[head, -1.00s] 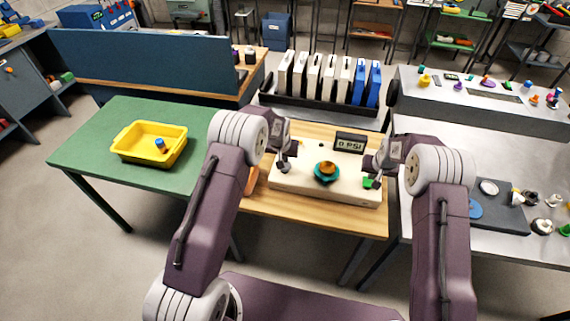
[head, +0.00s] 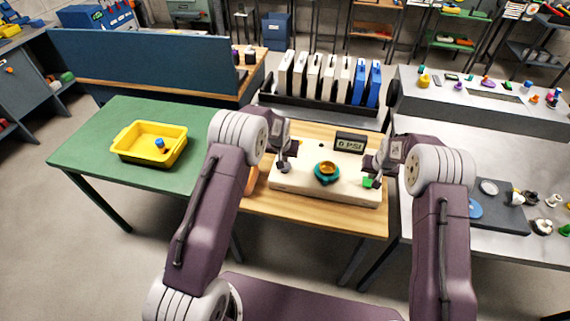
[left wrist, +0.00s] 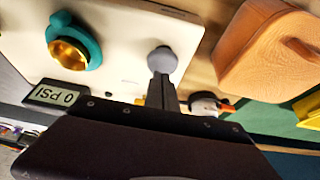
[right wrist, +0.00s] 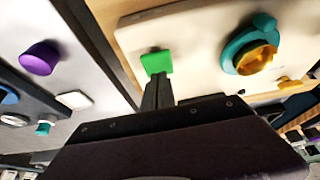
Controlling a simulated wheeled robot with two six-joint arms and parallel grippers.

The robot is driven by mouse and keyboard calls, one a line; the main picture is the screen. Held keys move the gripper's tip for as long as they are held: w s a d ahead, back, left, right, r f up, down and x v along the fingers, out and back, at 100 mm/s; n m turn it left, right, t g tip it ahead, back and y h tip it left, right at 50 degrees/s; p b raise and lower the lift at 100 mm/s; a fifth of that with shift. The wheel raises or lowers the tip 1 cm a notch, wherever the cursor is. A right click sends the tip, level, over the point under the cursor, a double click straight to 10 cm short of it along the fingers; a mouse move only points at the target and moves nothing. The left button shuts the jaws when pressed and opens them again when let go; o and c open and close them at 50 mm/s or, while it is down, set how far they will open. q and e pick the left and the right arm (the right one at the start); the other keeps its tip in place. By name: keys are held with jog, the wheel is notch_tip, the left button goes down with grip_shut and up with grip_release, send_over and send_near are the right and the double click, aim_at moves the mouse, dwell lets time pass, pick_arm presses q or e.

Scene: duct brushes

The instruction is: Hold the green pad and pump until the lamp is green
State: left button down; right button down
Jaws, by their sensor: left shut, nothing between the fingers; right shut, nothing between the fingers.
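A cream pump panel (head: 310,185) lies on the wooden table. The green pad (head: 368,182) is at its right end; in the right wrist view, the green pad (right wrist: 157,62) is at the tips of my shut right gripper (right wrist: 157,82). My left gripper (left wrist: 162,80) is shut, its tips at a grey round knob (left wrist: 162,60), seeming to touch it. A gold part (head: 327,168) sits in a teal collar (head: 327,179) between the grippers. The display (left wrist: 57,95) appears to read 0 PSI in the left wrist view. I cannot make out the lamp for certain.
An orange-brown block (left wrist: 268,50) lies beside the panel's left end. A yellow tray (head: 125,152) stands on the green table at left. A rack of white and blue panels (head: 300,104) stands behind. A grey bench (head: 495,135) with fittings is at right.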

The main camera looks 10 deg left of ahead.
jog(key=shift+f, duration=1.1)
pick_arm(q)
jog(key=shift+f, duration=1.4)
jog(key=shift+r, duration=1.15)
